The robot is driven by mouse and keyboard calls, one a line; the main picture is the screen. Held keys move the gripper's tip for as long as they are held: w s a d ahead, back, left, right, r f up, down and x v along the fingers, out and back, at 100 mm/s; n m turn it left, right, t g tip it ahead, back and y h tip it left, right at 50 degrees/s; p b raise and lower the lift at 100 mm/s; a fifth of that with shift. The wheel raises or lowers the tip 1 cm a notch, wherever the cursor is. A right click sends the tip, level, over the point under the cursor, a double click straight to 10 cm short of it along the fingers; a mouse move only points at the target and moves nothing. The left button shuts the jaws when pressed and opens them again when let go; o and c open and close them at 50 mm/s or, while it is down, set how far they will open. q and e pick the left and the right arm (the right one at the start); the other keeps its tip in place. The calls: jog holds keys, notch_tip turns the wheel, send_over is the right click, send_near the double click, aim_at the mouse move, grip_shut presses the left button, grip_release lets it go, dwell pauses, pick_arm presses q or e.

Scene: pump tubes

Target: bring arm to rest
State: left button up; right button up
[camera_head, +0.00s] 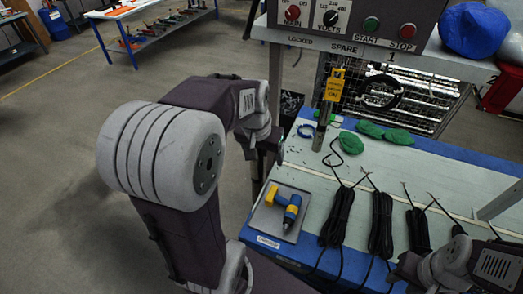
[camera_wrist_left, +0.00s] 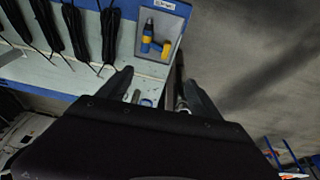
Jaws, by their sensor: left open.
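My left arm rises from the bottom of the head view and bends over to the right. My left gripper (camera_head: 268,160) hangs down beside the left edge of the workbench (camera_head: 430,180). In the left wrist view the two dark fingers of the left gripper (camera_wrist_left: 158,88) stand apart. I see nothing held between them. Only links of my right arm show at the bottom right of the head view; its gripper is out of sight.
A grey tray (camera_head: 259,220) with a yellow and blue drill (camera_head: 289,208) lies at the bench's near left. Black cable bundles (camera_head: 338,215) and green pieces (camera_head: 399,137) lie rightward. A control panel (camera_head: 350,22) stands behind. Floor left of the bench is open.

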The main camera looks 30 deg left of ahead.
pick_arm(q)
jog(key=s+d+f+m+g+b, duration=0.1)
jog(key=s+d+f+b, duration=0.2)
jog(key=f, duration=0.5)
jog(key=s+d+f+m+g+b, duration=0.1)
jog(key=s+d+f+b, duration=0.2)
jog(key=f, duration=0.6)
jog(key=shift+s+d+f+h, duration=0.15)
jog(key=shift+s+d+h, duration=0.15)
jog(key=shift+s+d, duration=1)
jog(key=shift+w+d, duration=0.35)
dwell(0.7)
